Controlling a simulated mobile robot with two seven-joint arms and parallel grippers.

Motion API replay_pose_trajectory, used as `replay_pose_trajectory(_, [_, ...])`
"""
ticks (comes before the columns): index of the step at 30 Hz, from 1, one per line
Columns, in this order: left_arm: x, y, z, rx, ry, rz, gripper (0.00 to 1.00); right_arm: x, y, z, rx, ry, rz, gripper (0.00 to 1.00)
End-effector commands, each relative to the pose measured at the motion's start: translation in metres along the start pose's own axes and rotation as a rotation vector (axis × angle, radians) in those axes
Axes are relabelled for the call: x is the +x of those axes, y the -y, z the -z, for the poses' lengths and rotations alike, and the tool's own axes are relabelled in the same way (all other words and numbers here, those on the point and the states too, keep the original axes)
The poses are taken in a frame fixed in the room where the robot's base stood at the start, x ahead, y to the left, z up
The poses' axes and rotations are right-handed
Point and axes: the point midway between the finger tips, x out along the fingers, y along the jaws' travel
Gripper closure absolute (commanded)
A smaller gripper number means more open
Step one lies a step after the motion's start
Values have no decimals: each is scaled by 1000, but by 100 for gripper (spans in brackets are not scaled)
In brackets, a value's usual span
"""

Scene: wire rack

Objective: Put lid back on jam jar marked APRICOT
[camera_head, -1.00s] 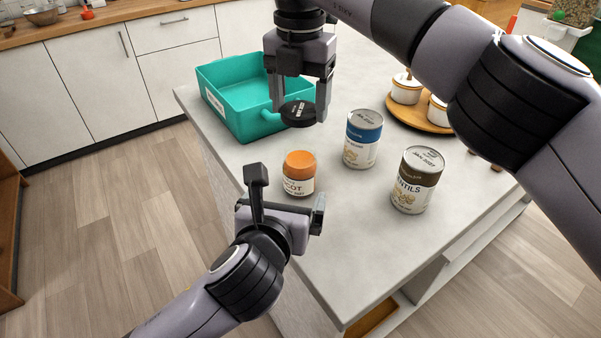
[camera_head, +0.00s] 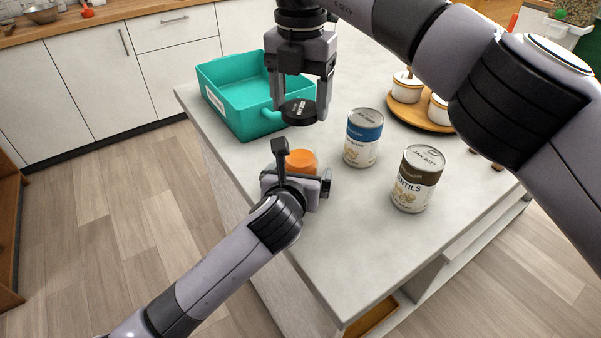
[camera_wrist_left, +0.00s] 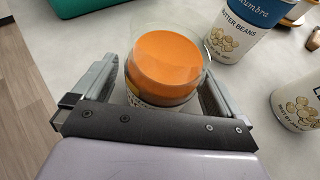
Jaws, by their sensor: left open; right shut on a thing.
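The apricot jam jar (camera_head: 304,157) stands upright and uncovered near the counter's edge, with orange jam showing through its clear rim. In the left wrist view the jar (camera_wrist_left: 166,62) is between the two fingers of my left gripper (camera_head: 303,165), which is open, one finger on each side. I cannot tell whether either finger touches it. My left gripper hides the jar's label in the head view. My right gripper (camera_head: 299,102) is shut on a black lid (camera_head: 300,112), held flat above and behind the jar, clear of it.
A blue-labelled butter beans can (camera_head: 362,140) stands right of the jar, close to my left gripper's right finger. A lentils can (camera_head: 417,180) stands further right. A teal bin (camera_head: 225,115) is behind, and a wooden tray (camera_head: 436,124) holds white canisters. The counter's front (camera_head: 345,270) is bare.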

Motion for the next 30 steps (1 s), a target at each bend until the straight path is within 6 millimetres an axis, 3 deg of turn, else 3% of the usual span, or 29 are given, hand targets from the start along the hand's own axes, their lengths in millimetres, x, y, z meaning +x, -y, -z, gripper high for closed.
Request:
replay_pose_trajectory(13, [6, 0, 0, 0, 0, 1, 0, 0, 0, 0, 0, 0, 0, 59])
replay_pose_trajectory(14, [6, 0, 0, 0, 0, 1, 6, 0, 0, 0, 0, 0, 0, 59])
replay_pose_trajectory(18, [6, 0, 0, 0, 0, 1, 52, 0, 0, 0, 0, 0, 0, 59])
replay_pose_trajectory(21, [6, 0, 0, 0, 0, 1, 79, 0, 0, 0, 0, 0, 0, 59])
replay_pose_trajectory(24, [6, 0, 0, 0, 0, 1, 79, 5, 0, 0, 0, -1, 1, 59])
replay_pose_trajectory(30, [6, 0, 0, 0, 0, 1, 79, 34, 0, 0, -1, -2, 2, 59])
